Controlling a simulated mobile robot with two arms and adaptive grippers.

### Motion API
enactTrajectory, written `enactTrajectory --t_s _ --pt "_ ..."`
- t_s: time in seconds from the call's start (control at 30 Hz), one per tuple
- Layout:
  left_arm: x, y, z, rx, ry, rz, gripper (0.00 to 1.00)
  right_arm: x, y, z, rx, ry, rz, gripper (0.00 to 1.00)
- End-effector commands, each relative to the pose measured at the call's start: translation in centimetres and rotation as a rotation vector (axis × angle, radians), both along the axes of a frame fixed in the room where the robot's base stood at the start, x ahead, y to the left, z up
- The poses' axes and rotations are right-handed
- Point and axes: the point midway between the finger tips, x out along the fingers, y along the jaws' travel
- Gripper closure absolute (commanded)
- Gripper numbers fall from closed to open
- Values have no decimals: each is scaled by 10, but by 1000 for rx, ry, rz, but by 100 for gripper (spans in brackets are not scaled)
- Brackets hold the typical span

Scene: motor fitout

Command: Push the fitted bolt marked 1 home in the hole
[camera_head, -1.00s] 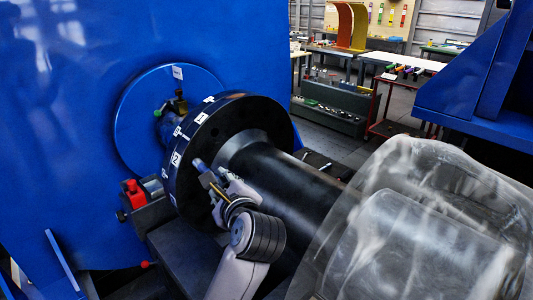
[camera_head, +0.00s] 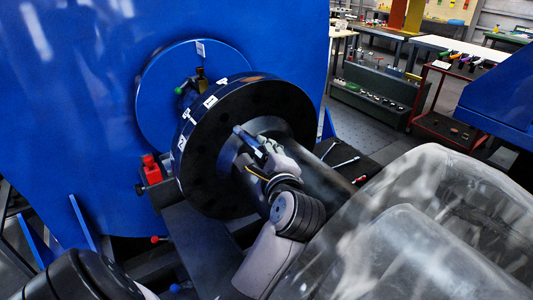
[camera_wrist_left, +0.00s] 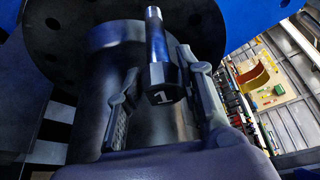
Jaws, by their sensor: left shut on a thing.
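The bolt marked 1 (camera_wrist_left: 164,94) is held by my left gripper (camera_wrist_left: 163,82), its numbered head toward the wrist camera and its bare shank pointing at the black flange (camera_wrist_left: 72,38). In the head view the bolt (camera_head: 244,137) shows as a grey-blue shank beyond the fingers of my left gripper (camera_head: 265,152). It is in front of the flange face (camera_head: 213,170), near the shaft. Its whole shank shows in the wrist view, and the tip appears clear of the holes. The flange has a ring of dark holes and white labels on its rim. My right gripper is not in view.
The thick dark shaft (camera_head: 325,180) runs from the flange toward a translucent cover (camera_head: 430,190) at the right. A blue housing (camera_head: 100,100) stands behind the flange. A red-topped block (camera_head: 151,168) is at the flange's left. Tools lie on a dark surface (camera_head: 345,158) beyond the shaft.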

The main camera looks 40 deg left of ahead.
Motion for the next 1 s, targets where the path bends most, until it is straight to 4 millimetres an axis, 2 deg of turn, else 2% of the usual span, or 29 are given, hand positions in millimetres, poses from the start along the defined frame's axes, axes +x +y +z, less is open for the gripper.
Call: enactTrajectory --t_s 0.1,0.3,0.53,1.0 --pt "0 0 2 4 -5 -1 100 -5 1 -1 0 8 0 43" --pt "0 -2 -1 4 -12 -3 100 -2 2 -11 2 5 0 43" --pt "5 18 2 8 -10 -1 100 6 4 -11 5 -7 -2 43" --pt "15 51 2 9 -9 -2 100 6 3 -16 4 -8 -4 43"
